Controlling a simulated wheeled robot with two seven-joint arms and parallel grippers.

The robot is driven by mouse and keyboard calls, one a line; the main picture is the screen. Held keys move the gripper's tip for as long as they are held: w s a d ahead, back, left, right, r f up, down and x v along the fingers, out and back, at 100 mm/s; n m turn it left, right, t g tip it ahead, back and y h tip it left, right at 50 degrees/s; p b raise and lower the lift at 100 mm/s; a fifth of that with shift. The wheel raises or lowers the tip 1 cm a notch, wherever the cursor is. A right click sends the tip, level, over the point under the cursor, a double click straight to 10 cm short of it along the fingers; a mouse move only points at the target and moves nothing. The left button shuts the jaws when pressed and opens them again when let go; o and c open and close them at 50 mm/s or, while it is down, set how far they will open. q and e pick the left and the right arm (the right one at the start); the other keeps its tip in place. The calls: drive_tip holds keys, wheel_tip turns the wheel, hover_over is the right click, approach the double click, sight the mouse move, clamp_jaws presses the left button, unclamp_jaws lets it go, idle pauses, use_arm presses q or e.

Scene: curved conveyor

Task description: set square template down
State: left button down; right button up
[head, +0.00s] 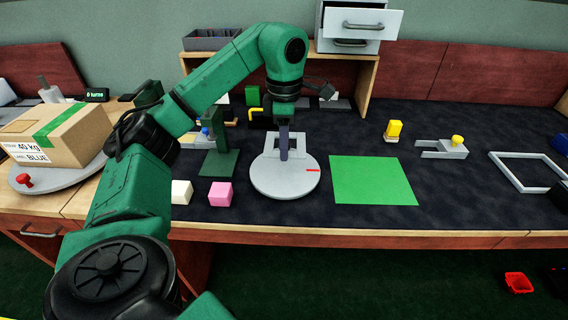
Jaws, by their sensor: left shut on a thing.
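My left gripper (284,152) reaches down over a pale round disc (285,182) with a short red mark on its right side. It is shut on a thin grey piece with a squarish, open outline (269,145), which I take for the square template. The piece is at the back part of the disc; whether it touches the disc is hard to tell. The fingers hide part of it. A larger white square frame (512,177) lies flat on the dark mat at the right. My right gripper is not in view.
A green square sheet (373,180) lies right of the disc. Pink (221,194) and cream (181,192) blocks stand to its left. A yellow item (393,131) and a grey forked piece (440,149) are farther right. A cardboard box (60,135) stands at far left.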

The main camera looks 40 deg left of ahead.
use_arm(q)
wheel_tip(320, 180, up, 10)
drive_tip(key=p, duration=0.5)
drive_tip(key=shift+s, duration=0.1)
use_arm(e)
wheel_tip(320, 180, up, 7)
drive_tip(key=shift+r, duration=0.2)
